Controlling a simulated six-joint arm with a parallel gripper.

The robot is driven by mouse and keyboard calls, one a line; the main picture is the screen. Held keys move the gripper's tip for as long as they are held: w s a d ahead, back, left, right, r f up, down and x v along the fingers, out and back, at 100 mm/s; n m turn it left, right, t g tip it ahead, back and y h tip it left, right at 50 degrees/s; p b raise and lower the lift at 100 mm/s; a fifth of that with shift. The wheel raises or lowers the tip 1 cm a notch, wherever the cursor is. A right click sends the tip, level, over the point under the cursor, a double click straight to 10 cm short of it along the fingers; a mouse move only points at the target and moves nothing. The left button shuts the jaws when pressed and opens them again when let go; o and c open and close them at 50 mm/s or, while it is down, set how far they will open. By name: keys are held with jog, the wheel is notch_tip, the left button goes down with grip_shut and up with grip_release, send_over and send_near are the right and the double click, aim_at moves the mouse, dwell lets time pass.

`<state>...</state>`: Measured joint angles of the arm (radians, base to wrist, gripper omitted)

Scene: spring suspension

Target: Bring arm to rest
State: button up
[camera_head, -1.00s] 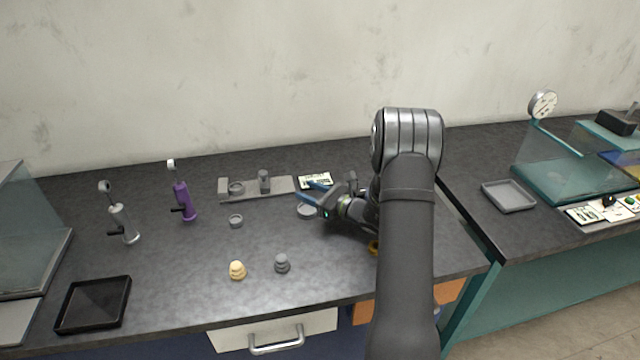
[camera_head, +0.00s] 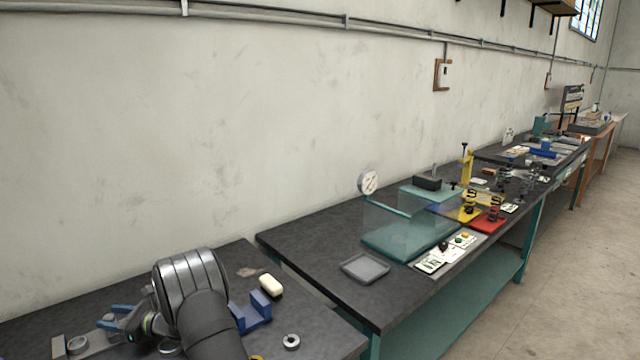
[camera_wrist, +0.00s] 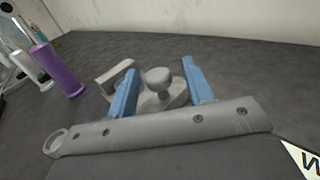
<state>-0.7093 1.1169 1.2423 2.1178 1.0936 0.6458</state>
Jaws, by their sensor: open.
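My gripper (camera_head: 112,316) shows at the lower left of the head view, low over the dark bench, at the end of my arm. In the wrist view its two blue fingers (camera_wrist: 160,68) stand apart, and it is open. A grey round knob on a disc (camera_wrist: 158,78) shows between and beyond the fingers; I cannot tell whether they touch it. A purple cylinder (camera_wrist: 58,68) stands upright to the left in the wrist view. A grey holder strip (camera_head: 62,345) lies beside the gripper in the head view.
A second bench (camera_head: 325,262) holds a grey tray (camera_head: 365,267), a clear-walled teal box (camera_head: 410,240) and a dial gauge (camera_head: 368,182).

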jog(key=shift+a, duration=0.55)
jog(key=shift+s+a, duration=0.35)
jog(key=shift+a, duration=0.05)
